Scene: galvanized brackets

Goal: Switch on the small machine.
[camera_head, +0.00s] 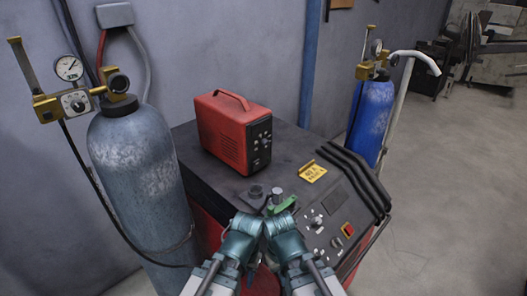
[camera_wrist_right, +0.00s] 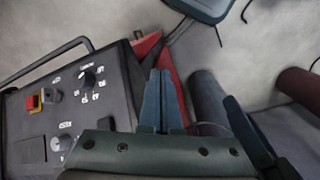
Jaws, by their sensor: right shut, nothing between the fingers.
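The small machine (camera_head: 232,135) is a red box with a top handle. It stands upright on the dark top of a larger cabinet (camera_head: 205,165) in the head view. Its narrow dark front (camera_head: 260,145) carries small knobs or buttons, too small to tell apart. My right gripper (camera_head: 284,243) is low in the head view, apart from the machine; its fingers are shut and empty in the right wrist view (camera_wrist_right: 160,98). My left gripper (camera_head: 242,240) is close beside it; its fingers are hidden or too unclear to tell their opening.
The cabinet's sloped panel has knobs and a red-and-yellow switch (camera_head: 348,230). A yellow tag (camera_head: 312,172) and black cables lie on top. A grey cylinder (camera_head: 135,165) stands left, a blue cylinder (camera_head: 371,120) right. The floor (camera_head: 460,190) at right is clear.

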